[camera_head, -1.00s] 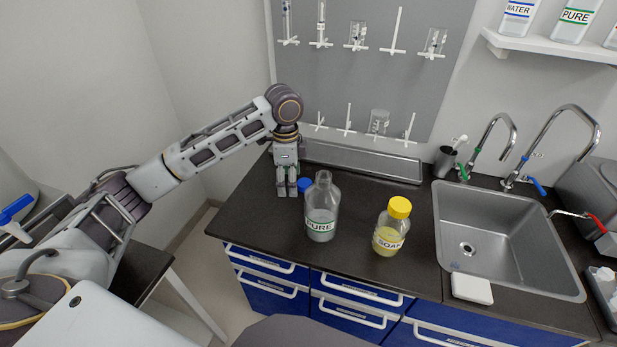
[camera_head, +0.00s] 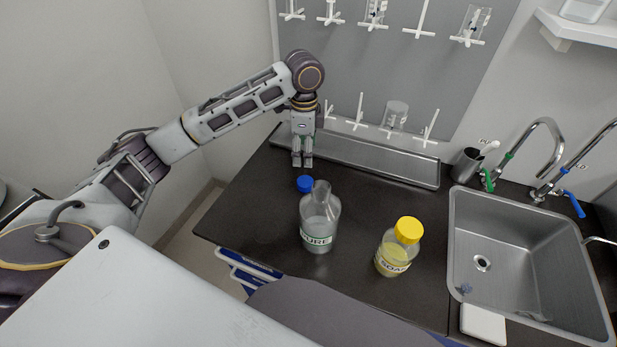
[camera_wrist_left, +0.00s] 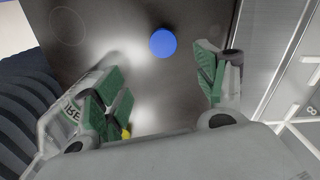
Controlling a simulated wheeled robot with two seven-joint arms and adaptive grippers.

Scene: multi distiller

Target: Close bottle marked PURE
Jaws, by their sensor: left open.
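The clear bottle marked PURE (camera_head: 319,212) stands upright and uncapped on the dark counter. A blue cap (camera_head: 305,184) lies on the counter just behind and left of the bottle. My left gripper (camera_head: 302,163) points down, just behind the cap in the head view, open and empty. In the left wrist view the cap (camera_wrist_left: 163,42) lies beyond the gap between the spread green-padded fingers (camera_wrist_left: 165,92), apart from both. My right gripper is not in view.
A SOAP bottle (camera_head: 398,247) with a yellow cap stands right of the PURE bottle. A sink (camera_head: 525,250) with taps is further right. A metal tray (camera_head: 380,162) runs along the back wall under a pegboard. The counter left of the cap is clear.

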